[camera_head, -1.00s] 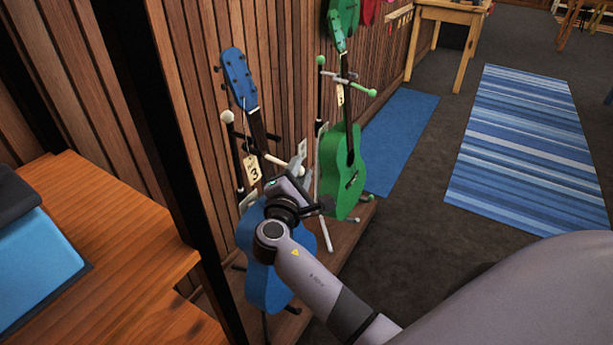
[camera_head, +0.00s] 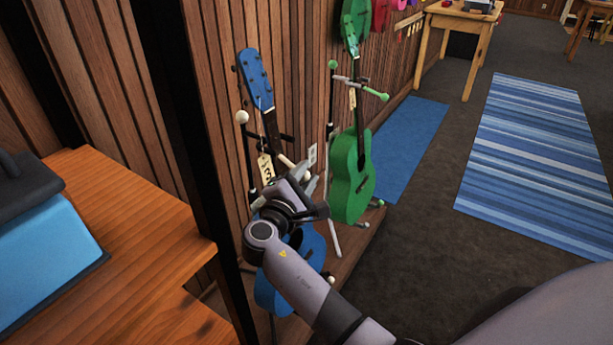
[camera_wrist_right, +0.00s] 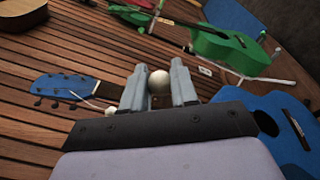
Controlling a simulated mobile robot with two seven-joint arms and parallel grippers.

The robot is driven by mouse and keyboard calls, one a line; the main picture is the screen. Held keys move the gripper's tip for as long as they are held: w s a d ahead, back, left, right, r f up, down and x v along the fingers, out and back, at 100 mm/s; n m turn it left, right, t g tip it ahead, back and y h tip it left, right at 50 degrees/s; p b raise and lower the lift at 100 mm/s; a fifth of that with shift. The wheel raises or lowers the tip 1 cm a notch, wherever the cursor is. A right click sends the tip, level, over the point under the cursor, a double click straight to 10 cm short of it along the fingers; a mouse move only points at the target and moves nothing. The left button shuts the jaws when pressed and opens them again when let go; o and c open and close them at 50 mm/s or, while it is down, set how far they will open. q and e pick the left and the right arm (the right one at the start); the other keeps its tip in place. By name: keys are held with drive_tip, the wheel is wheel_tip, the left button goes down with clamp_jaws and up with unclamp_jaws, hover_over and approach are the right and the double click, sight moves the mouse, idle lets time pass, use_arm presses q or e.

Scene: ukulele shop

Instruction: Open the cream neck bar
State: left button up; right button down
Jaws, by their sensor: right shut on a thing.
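The blue ukulele (camera_head: 254,79) hangs upright on its stand in the head view, with a tag on its neck. The stand's post has a cream ball (camera_head: 241,117) on top. My right gripper (camera_head: 303,181) is at the neck, low in front of the stand. In the wrist view its two fingers (camera_wrist_right: 158,88) are closed around a cream ball, the end of the cream neck bar (camera_wrist_right: 159,80). Most of the bar is hidden by the gripper, so I cannot tell its exact angle. A second cream ball (camera_wrist_right: 110,111) shows left of the fingers. My left gripper is out of view.
A green ukulele (camera_head: 352,175) stands close to the right on a stand with a green-tipped bar (camera_head: 372,91). A dark upright post (camera_head: 190,140) and a wooden counter (camera_head: 140,225) are at the left. Open floor (camera_head: 425,235) lies right of the low platform.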

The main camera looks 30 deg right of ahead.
drive_tip(key=shift+w+a+r, duration=0.1)
drive_tip(key=shift+w+a, duration=0.1)
drive_tip(key=shift+a, duration=0.25)
drive_tip(key=c, duration=0.9)
unclamp_jaws()
drive_tip(key=shift+d, duration=0.1)
drive_tip(key=shift+r, duration=0.2)
wheel_tip(320, 180, up, 10)
drive_tip(key=p, duration=0.9)
drive_tip(key=shift+r+p, duration=0.15)
drive_tip(key=shift+p, duration=0.15)
use_arm(q)
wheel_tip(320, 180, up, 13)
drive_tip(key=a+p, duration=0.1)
drive_tip(key=p, duration=0.5)
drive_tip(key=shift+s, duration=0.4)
use_arm(e)
wheel_tip(320, 180, up, 9)
